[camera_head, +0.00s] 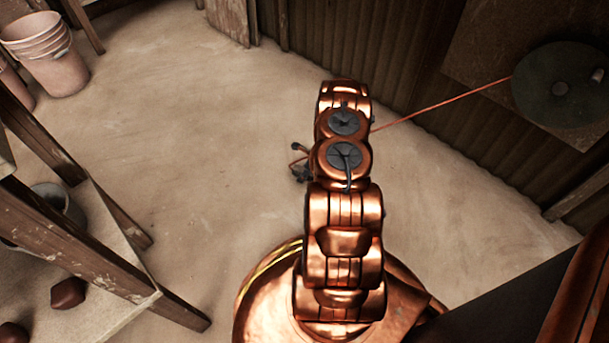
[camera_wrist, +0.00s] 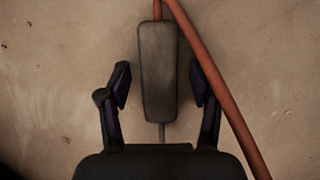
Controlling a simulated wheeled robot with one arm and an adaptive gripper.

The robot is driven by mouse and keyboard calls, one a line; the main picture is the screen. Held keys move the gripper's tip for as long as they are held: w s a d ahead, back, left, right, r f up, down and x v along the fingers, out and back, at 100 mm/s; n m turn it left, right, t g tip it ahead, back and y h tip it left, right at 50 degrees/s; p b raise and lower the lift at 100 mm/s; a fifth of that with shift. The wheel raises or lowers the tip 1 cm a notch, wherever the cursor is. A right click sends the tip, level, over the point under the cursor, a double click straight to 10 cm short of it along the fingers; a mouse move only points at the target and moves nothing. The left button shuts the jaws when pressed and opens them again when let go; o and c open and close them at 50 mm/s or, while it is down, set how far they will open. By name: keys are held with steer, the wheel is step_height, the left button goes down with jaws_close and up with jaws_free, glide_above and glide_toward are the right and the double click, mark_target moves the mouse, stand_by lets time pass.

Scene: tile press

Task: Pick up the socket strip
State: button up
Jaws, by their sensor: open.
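The socket strip (camera_wrist: 159,75) is a dark, grey-brown oblong block in the middle of the wrist view, lying lengthwise on the pale floor. An orange cable (camera_wrist: 214,75) runs from its upper end and bends down past the right side. My gripper (camera_wrist: 160,76) is open, with one dark finger on each side of the strip. In the head view my copper arm hides the strip. Small dark parts (camera_head: 300,172) show beside the arm, too small to identify.
The orange cable (camera_head: 440,104) runs to a dark green reel (camera_head: 545,95) at the upper right, by a corrugated wall (camera_head: 400,50). A wooden table (camera_head: 118,290) stands at left, a stack of buckets (camera_head: 55,70) at upper left. The floor (camera_head: 200,130) left of my arm is clear.

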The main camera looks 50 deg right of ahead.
jaws_close()
stand_by(0.4)
